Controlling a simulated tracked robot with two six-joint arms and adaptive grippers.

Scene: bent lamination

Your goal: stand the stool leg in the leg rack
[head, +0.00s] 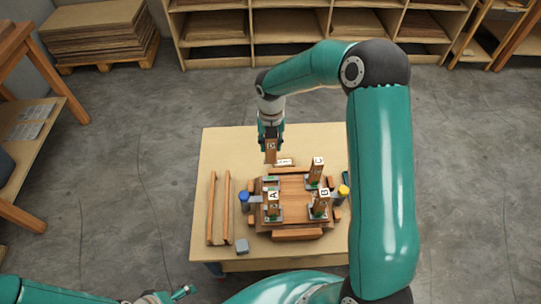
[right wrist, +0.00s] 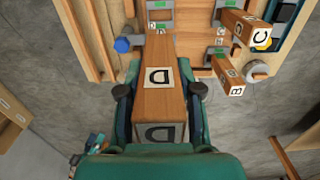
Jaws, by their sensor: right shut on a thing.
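My right gripper (head: 270,141) is shut on a square wooden stool leg marked D (head: 270,155). The leg hangs above the far part of the table, behind the rack's far left corner. In the right wrist view the leg (right wrist: 168,85) sits between both fingers, its D labels showing. What looks like the leg rack (head: 296,191) is a wooden frame with metal-and-green corner holders. Legs A (head: 273,204), B (head: 320,204) and C (head: 316,171) stand at three corners; the far left holder (head: 270,181) shows no leg. My left gripper (head: 184,292) is low at left, away from the table.
Two long wooden strips (head: 211,207) lie left of the rack. A small grey block (head: 242,246) lies near the front edge. The table (head: 225,150) is bare at its far left.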

